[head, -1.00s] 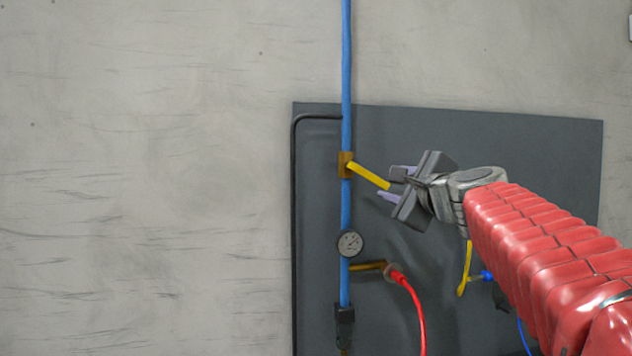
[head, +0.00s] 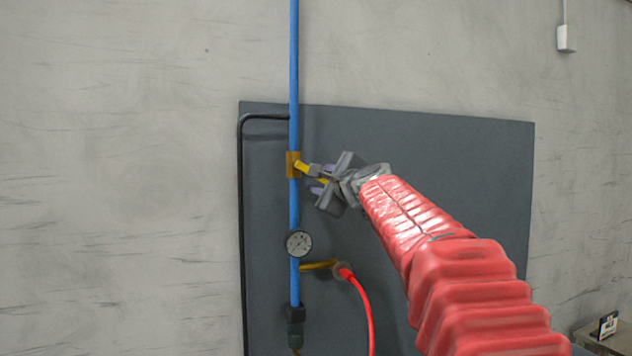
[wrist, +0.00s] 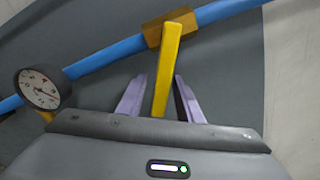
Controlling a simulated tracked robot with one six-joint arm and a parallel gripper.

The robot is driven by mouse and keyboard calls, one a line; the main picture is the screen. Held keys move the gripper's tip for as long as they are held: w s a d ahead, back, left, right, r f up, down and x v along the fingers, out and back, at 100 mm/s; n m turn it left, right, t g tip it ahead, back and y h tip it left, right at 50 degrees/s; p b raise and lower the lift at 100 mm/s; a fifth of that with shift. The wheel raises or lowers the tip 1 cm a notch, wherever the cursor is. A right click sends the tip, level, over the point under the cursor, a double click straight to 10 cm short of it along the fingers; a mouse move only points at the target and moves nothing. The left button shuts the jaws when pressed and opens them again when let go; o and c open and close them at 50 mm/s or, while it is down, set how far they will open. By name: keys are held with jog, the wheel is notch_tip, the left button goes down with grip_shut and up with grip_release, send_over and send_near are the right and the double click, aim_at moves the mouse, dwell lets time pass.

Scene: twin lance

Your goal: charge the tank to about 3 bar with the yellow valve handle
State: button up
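The yellow valve handle (head: 302,167) sticks out to the right and slightly down from a brass valve body (head: 293,164) on the vertical blue pipe (head: 294,90). My gripper (head: 317,177) is at the handle's outer part. In the wrist view my gripper (wrist: 160,98) is open, with one purple finger on each side of the handle (wrist: 167,70) and a gap to both. A round gauge (head: 299,243) sits on the pipe below the valve; it also shows in the wrist view (wrist: 42,89). Its reading is too small to tell. No tank can be made out.
A dark grey panel (head: 450,150) backs the pipe. A red hose (head: 366,305) curves down from a brass branch (head: 318,265) below the gauge. A black pipe (head: 241,220) runs along the panel's left edge. A white box (head: 566,38) hangs on the wall at upper right.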

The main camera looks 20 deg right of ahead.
jog(key=shift+w, duration=0.6)
jog(key=shift+c, duration=0.2)
grip_shut()
jog(key=shift+a, duration=0.15)
